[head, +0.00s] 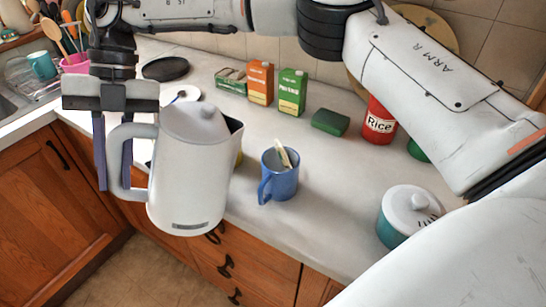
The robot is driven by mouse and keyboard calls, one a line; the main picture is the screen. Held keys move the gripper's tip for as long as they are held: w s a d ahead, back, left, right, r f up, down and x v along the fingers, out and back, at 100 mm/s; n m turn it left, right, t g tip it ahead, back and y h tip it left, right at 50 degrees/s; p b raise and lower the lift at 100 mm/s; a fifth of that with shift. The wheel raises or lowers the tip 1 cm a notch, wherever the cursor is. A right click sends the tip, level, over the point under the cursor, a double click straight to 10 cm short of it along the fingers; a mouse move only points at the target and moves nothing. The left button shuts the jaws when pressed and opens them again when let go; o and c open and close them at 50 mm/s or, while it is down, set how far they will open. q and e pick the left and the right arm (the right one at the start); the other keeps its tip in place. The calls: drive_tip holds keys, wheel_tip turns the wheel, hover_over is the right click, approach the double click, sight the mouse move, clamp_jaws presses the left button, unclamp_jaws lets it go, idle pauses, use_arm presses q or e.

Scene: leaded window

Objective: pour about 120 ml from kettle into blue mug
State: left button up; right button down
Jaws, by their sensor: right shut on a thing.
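The white kettle (189,178) hangs upright, in front of the counter's front edge in the picture, with its spout pointing right. My right gripper (113,180) is shut on the kettle's handle (121,160) at its left side. The blue mug (281,183) stands upright on the counter, right of the kettle and apart from it, with its handle toward the lower left. A pale, flat thing leans inside the mug; the liquid level cannot be seen. No stream shows from the spout. My left gripper is not in view.
Behind the mug stand an orange carton (260,83), a green carton (292,92), a green sponge (330,122) and a red rice tin (379,123). A teal lidded pot (394,228) stands at right. A black disc (166,68) lies behind the kettle. The counter around the mug is clear.

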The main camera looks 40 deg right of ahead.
sight(143, 124)
drive_tip(key=r, duration=0.1)
drive_tip(key=d+r+y, duration=0.2)
drive_tip(key=shift+s+r+t, duration=0.3)
drive_tip(key=shift+s+d+r+n+y, duration=0.2)
drive_tip(key=shift+d+r+n+y, duration=0.1)
drive_tip(key=shift+d+r+y, duration=0.45)
drive_tip(key=shift+s+d+r+n+y, duration=0.25)
drive_tip(key=shift+d+r+y, duration=0.25)
drive_tip(key=shift+d+y, duration=0.35)
drive_tip(key=shift+s+d+r+n+t+y, duration=0.1)
drive_tip(key=shift+d+r+n+t+y, duration=0.2)
drive_tip(key=shift+d+y, duration=0.35)
drive_tip(key=shift+r+y, duration=0.1)
drive_tip(key=shift+y, duration=0.25)
drive_tip(key=shift+s+d+r+y+b, duration=0.25)
drive_tip(key=shift+d+r+y+b, duration=0.3)
drive_tip(key=shift+d+r, duration=0.25)
drive_tip(key=shift+r, duration=0.1)
drive_tip(key=shift+d, duration=0.1)
drive_tip(key=shift+s+d+r+n+y+b, duration=0.15)
drive_tip(key=shift+d+r+n+y+b, duration=0.15)
drive_tip(key=shift+d+r+y, duration=0.2)
drive_tip(key=shift+s+d+r+n+y+b, duration=0.15)
drive_tip(key=shift+d+r+y+b, duration=0.25)
drive_tip(key=shift+r, duration=0.3)
